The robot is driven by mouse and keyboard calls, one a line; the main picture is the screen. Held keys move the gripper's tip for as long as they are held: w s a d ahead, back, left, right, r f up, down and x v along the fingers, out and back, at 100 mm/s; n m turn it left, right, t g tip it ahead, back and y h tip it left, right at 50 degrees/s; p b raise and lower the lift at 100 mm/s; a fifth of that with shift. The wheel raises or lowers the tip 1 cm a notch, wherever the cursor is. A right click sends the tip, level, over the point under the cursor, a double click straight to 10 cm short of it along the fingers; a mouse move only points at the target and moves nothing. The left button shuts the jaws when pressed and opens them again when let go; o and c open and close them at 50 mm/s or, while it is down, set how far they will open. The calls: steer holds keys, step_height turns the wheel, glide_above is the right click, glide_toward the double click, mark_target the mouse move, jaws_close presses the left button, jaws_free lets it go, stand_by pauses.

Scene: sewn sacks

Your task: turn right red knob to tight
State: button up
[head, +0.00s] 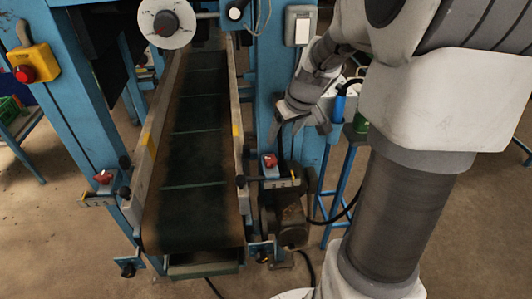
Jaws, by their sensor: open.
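The right red knob (269,160) sits on a small bracket at the right side of the conveyor, above a plate with markings too small to read. My gripper (301,121) hangs above and to the right of this knob, in front of the blue post. It is open and appears empty, apart from the knob. The left red knob (103,177) sits on a matching bracket at the conveyor's left side. Which setting the right knob points to cannot be read.
The conveyor belt (200,160) runs between blue frame posts. Black round handles (240,181) stick out near the right bracket. A blue-handled tool (339,104) stands right of my gripper. A yellow box with a red button (34,66) is at upper left. A motor (291,225) sits below.

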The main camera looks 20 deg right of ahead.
mark_target(271, 159)
steer(key=b+x, duration=0.1)
steer(key=x, duration=1.3)
steer(key=shift+w, duration=0.2)
jaws_close()
